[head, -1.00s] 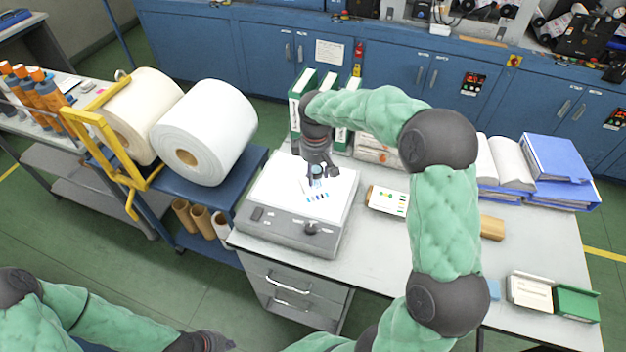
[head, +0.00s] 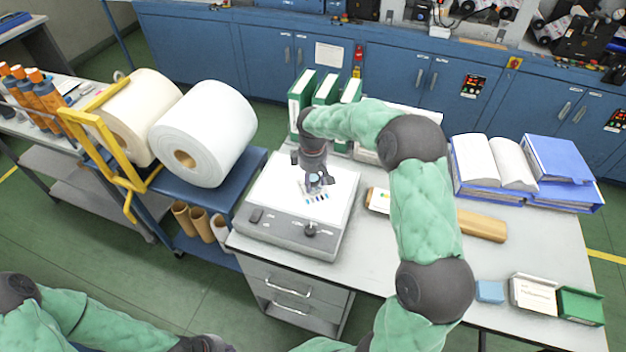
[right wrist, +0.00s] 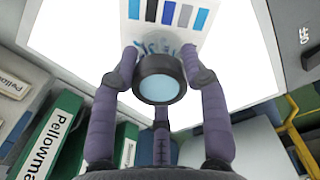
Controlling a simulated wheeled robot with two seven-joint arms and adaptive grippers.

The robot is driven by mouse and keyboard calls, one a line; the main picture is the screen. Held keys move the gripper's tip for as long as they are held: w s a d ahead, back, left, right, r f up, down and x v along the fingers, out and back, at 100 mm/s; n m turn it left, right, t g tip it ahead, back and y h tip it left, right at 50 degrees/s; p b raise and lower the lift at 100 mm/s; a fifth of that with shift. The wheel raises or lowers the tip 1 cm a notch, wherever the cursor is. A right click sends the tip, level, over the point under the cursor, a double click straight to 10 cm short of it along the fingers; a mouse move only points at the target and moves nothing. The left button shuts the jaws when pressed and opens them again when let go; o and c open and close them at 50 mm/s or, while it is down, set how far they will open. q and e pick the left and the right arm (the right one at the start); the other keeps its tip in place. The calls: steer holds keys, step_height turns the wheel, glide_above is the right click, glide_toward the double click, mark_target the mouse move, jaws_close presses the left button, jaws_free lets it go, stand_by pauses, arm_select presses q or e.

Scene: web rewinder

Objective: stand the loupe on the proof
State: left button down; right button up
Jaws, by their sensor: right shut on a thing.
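The loupe (right wrist: 161,78), a dark ring with a pale blue lens and a clear lower part, is held between the fingers of my right gripper (right wrist: 162,72). In the head view my right gripper (head: 317,186) points down over the proof (head: 308,198), a white sheet with coloured patches. The proof also shows in the right wrist view (right wrist: 168,14), on the lit panel of the light box (head: 262,206). The loupe is over the proof's edge area; I cannot tell whether it touches. My left gripper (head: 208,344) is partly cut off at the bottom edge, its fingers unclear.
Green binders (head: 300,100) stand behind the light box. A wooden block (head: 482,225), a blue block (head: 489,291) and an open green-and-white box (head: 533,295) are further right.

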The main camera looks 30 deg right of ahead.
mark_target(312, 178)
steer(key=shift+f, duration=0.2)
steer(key=o, duration=1.1)
steer(key=shift+o, duration=0.2)
step_height(312, 178, up, 12)
steer(key=p, duration=0.2)
steer(key=shift+a+r, duration=0.15)
steer(key=shift+r, duration=0.05)
steer(key=shift+s, duration=0.1)
